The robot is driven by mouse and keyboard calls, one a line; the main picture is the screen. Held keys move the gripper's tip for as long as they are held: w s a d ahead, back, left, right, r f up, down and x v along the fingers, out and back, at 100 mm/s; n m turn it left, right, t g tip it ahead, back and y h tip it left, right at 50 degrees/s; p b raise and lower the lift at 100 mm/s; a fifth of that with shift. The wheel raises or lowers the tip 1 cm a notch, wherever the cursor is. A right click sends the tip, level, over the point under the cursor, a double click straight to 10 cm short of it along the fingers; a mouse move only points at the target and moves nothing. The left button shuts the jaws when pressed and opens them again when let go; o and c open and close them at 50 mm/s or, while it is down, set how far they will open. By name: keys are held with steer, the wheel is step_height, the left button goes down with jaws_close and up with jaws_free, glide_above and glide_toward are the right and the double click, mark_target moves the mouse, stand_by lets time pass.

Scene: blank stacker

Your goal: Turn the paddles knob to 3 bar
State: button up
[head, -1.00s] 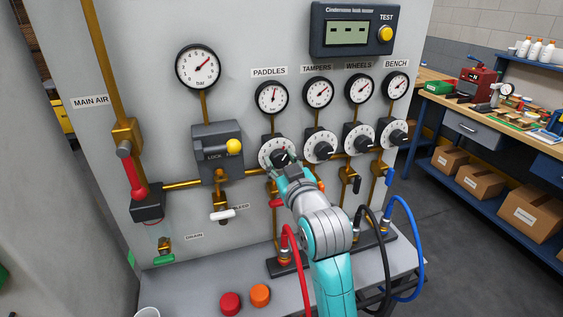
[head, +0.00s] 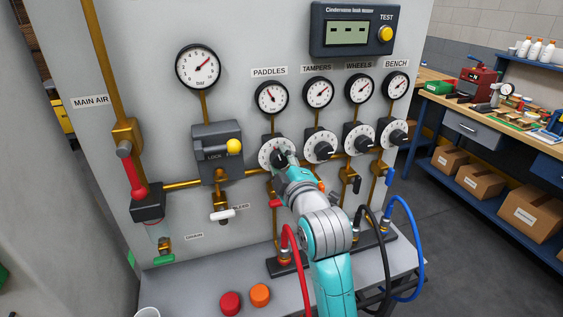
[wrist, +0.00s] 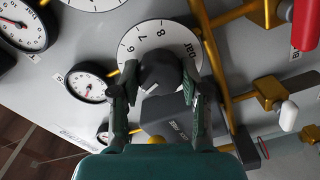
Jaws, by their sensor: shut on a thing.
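The paddles knob is a black knob (wrist: 160,72) on a white numbered dial (head: 266,150), below the PADDLES label (head: 269,72). My gripper (head: 282,158) is at this dial. In the wrist view my gripper (wrist: 164,92) has its two fingers on either side of the black knob, shut on it. Dial numbers 6, 7 and 8 and the word bar show in the wrist view; the others are hidden or out of frame. The paddles gauge (head: 271,97) above has its needle pointing up and to the left; its figures are too small to read.
Three similar dials, tampers (head: 318,146), wheels (head: 359,138) and bench (head: 392,134), stand close to the right. A lock-out box (head: 218,143) with a yellow knob (head: 234,146) is close to the left. Red (head: 289,238) and blue (head: 405,225) hoses rise below.

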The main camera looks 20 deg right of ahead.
steer(key=shift+n, duration=0.9)
steer(key=o, duration=1.1)
steer(key=shift+o, duration=0.2)
steer(key=s, duration=0.7)
steer(key=shift+s, duration=0.3)
steer(key=shift+f, duration=0.1)
